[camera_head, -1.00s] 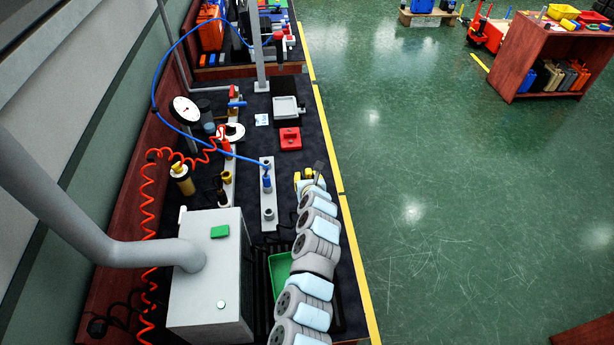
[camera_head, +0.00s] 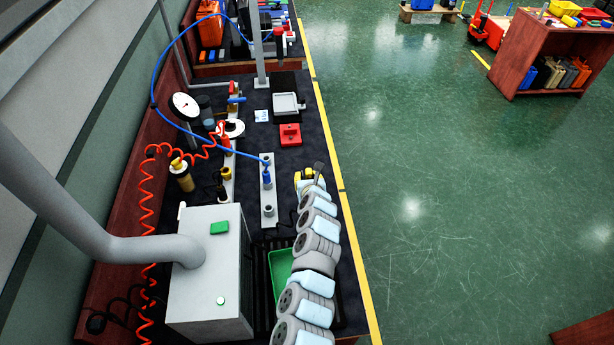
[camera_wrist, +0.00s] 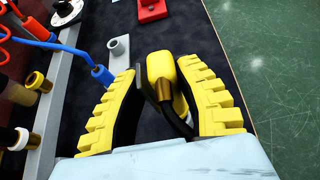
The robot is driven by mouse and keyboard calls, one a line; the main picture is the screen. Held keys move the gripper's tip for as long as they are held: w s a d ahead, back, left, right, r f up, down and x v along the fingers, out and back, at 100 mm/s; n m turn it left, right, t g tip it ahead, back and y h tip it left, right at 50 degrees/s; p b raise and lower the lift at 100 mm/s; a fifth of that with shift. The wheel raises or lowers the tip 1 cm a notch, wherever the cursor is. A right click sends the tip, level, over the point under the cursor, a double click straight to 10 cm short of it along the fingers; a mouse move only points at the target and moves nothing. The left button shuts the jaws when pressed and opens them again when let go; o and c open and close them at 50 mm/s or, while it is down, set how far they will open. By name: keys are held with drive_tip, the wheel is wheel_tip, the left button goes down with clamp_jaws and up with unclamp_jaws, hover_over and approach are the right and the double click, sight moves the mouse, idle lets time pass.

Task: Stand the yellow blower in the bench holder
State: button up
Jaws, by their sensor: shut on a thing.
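The yellow blower (camera_wrist: 161,70) is between the two yellow ridged fingers of my gripper (camera_wrist: 158,82), which is shut on it. A dark hose and a brass-coloured part show below its yellow body. In the head view my gripper (camera_head: 308,182) is small, over the right side of the bench, right of the holder. The bench holder is a grey strip (camera_head: 268,192) with a blue tool (camera_head: 267,178) standing in it and an empty round socket (camera_head: 268,209) at its near end. In the wrist view a grey ring (camera_wrist: 118,46) and the blue tool (camera_wrist: 101,75) lie left of the blower; the left finger hides part of that area.
A red block (camera_head: 290,135) and a grey tray (camera_head: 286,103) lie beyond the holder. A green bin (camera_head: 280,268) and a grey cabinet (camera_head: 211,285) stand nearer. Blue and orange hoses run on the left.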

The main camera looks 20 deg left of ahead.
drive_tip(key=shift+f+b, duration=0.85)
drive_tip(key=shift+f, duration=1.1)
drive_tip(key=o, duration=0.9)
drive_tip(key=shift+s, duration=0.1)
drive_tip(key=shift+s+d+r, duration=0.2)
drive_tip(key=shift+s+r, duration=0.15)
drive_tip(key=shift+s, duration=0.1)
drive_tip(key=shift+v, duration=5.35)
drive_tip(key=shift+d, duration=0.15)
